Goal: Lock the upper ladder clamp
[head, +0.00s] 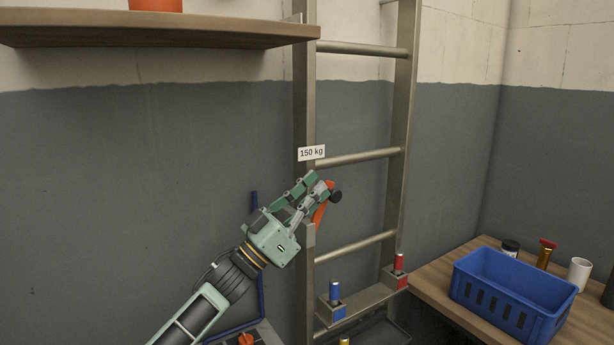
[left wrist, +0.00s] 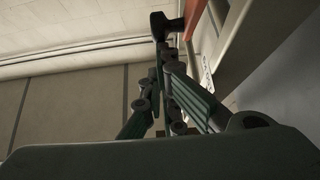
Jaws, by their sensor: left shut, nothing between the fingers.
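The ladder (head: 305,115) stands upright against the wall, with a "150 kg" label (head: 311,153) on its left rail. An orange clamp lever (head: 321,212) with a black knob (head: 336,196) sits at that rail, below the label. The lever also shows at the top of the left wrist view (left wrist: 195,16), with the black knob (left wrist: 165,26). My left gripper (head: 320,181) is shut and empty, its fingertips close beside the lever and knob. Whether they touch I cannot tell. The fingers hide part of the clamp and rail. My right gripper is not in view.
A wooden shelf (head: 160,32) juts out at upper left. Blue (head: 335,291) and red (head: 399,262) cylinders stand on a bracket low on the ladder. A wooden table (head: 432,278) at right holds a blue crate (head: 502,303) and a white cup (head: 579,273).

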